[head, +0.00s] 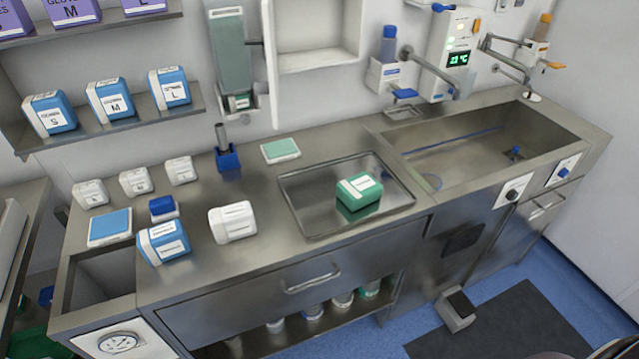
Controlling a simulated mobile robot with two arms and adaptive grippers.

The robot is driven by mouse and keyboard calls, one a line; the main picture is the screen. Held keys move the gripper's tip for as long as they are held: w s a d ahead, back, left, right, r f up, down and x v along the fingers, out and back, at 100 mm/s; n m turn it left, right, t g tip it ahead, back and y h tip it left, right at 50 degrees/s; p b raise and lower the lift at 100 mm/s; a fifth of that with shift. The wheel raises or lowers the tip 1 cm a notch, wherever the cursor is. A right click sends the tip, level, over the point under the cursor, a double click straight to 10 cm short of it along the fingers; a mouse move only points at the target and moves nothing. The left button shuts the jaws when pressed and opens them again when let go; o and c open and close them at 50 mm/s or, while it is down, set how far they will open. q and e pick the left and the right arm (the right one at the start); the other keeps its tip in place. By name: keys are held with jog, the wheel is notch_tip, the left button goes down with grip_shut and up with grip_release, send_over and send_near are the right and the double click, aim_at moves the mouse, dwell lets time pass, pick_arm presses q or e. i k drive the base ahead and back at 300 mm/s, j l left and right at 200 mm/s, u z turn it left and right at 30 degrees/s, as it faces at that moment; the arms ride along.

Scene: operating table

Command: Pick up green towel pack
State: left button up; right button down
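A green pack with a white label (360,196) sits in the shallow metal tray (303,205) on the steel counter, right of the tray's middle. It looks like the green towel pack. A flatter pale green-topped pack (281,150) lies on the counter behind the tray's left part. I cannot read the label on either one. Neither of my grippers shows in the head view, and nothing is seen touching the packs.
Left of the tray stand a white pack (232,222), a blue-and-white pack (164,242) and a blue holder (228,157). Several small white packs line the back left. A sink (480,150) lies right of the tray. Bare counter (262,262) shows at the tray's front left.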

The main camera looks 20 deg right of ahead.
aim_at(357, 192)
jog(key=l+u, duration=0.15)
jog(key=l, duration=0.35)
jog(key=k+l+u, duration=0.2)
jog(key=l, duration=0.25)
jog(key=l+u, duration=0.15)
jog(key=l, duration=0.35)
jog(key=k+l+u, duration=0.15)
jog(key=l, duration=0.3)
jog(key=k+l+u, duration=0.15)
jog(key=l, duration=0.3)
jog(key=i, duration=0.05)
